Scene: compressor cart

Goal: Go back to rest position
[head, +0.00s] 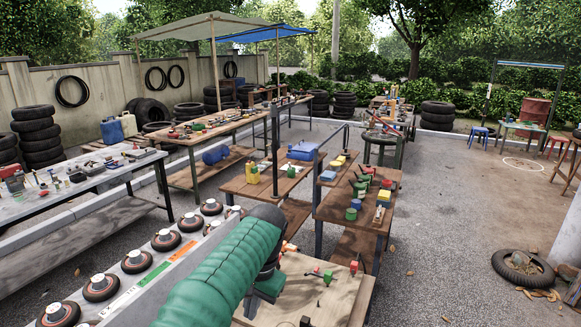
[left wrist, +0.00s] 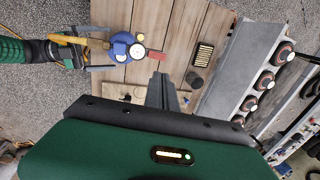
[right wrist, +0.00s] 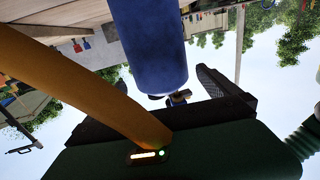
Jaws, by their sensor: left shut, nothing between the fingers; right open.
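My left arm's green sleeve crosses the bottom of the head view, ending at the left gripper (head: 264,288) over a wooden top. In the left wrist view the left gripper (left wrist: 162,88) has its grey fingers together and empty. A blue round body (left wrist: 124,47) with gauge-like white discs and a yellow hose (left wrist: 75,40) lies past it. My right gripper (left wrist: 97,54) is open beside that blue body. In the right wrist view a blue cylinder (right wrist: 150,45) and a thick orange-yellow hose (right wrist: 90,85) stand close before the right gripper; one dark finger shows, the other is largely hidden.
The wooden top (head: 335,300) carries small red and green fittings (head: 322,272). A grey rack with several caster wheels (head: 135,261) runs along the left. Wooden tables (head: 265,186) with tools stand ahead. Open gravel lies to the right, with a tyre (head: 522,266) on it.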

